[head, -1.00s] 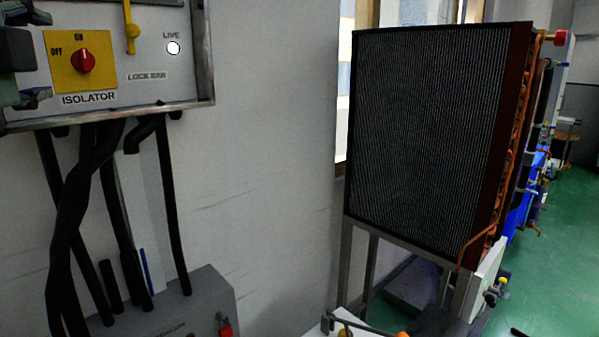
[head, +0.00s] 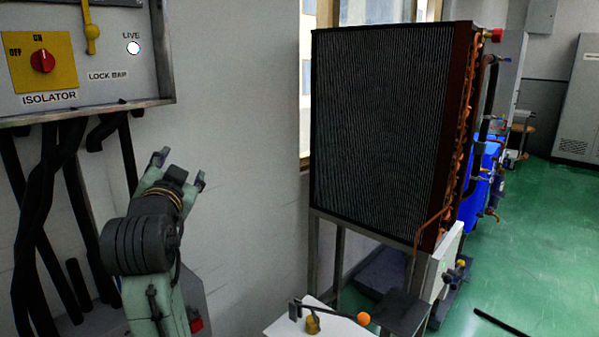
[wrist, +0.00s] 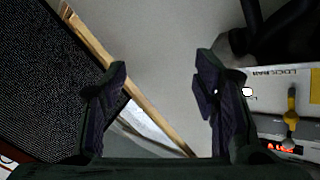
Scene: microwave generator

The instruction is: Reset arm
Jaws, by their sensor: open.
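My gripper (head: 180,168) is at the lower left of the head view, in front of the bare wall and below and right of the isolator panel (head: 110,90). Its two fingers are spread and nothing is between them. In the wrist view the fingers (wrist: 160,82) stand apart over grey wall. The panel carries a red rotary knob (head: 42,61) on a yellow plate marked ON and OFF, a yellow lever (head: 91,32) and a white LIVE lamp (head: 133,47). The panel also shows at the right of the wrist view (wrist: 268,103).
A large finned radiator (head: 385,125) on a metal frame stands right of the gripper. Black cables (head: 40,210) hang below the panel. A white surface with an orange-knobbed lever (head: 340,314) is low in front. Green floor (head: 540,230) is open at right.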

